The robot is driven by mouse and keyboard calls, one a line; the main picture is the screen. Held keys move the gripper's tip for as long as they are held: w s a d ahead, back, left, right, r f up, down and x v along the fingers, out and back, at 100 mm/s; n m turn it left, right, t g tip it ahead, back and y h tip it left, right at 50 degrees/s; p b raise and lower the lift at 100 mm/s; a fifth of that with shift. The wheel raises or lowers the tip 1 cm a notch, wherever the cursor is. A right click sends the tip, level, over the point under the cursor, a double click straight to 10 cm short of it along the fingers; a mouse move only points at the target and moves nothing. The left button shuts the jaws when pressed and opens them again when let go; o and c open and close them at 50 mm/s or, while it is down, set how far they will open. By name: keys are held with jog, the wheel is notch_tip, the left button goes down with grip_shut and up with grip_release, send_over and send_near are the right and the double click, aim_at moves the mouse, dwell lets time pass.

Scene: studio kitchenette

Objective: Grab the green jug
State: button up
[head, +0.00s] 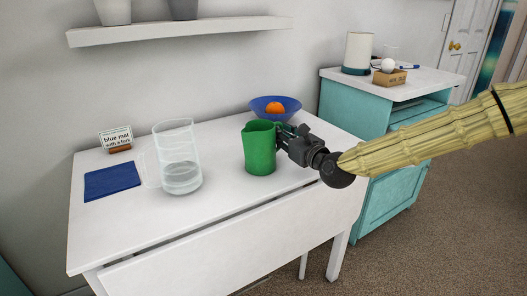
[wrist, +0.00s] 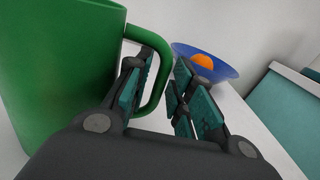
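The green jug (head: 260,148) stands upright on the white table, its handle turned right toward my gripper. In the wrist view the jug (wrist: 55,75) fills the left side and its handle curves in between my fingers. My gripper (head: 283,137) is at the handle side of the jug. In the wrist view my gripper (wrist: 164,75) has one finger inside the handle loop and the other outside it. The fingers are a short way apart; whether they press on the handle is not clear.
A clear glass pitcher (head: 180,165) stands left of the jug, with a blue mat (head: 112,181) and a small sign (head: 116,137) farther left. A blue bowl (head: 262,104) holding an orange (head: 275,108) is close behind the jug. A teal cabinet (head: 385,190) stands at right.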

jog(key=shift+w+a, duration=0.15)
jog(key=shift+w, duration=0.1)
grip_shut()
jog(key=shift+r, duration=0.25)
jog(key=shift+s+r+p, duration=0.1)
jog(key=shift+r+p, duration=0.55)
jog(key=shift+r, duration=1.05)
jog(key=s+d+p, duration=0.1)
jog(key=s+d, duration=0.1)
jog(key=s, duration=0.5)
jog(key=s+d+r+p, duration=0.1)
jog(key=s+d, duration=0.1)
jog(key=s, duration=0.6)
jog(key=shift+d, duration=0.35)
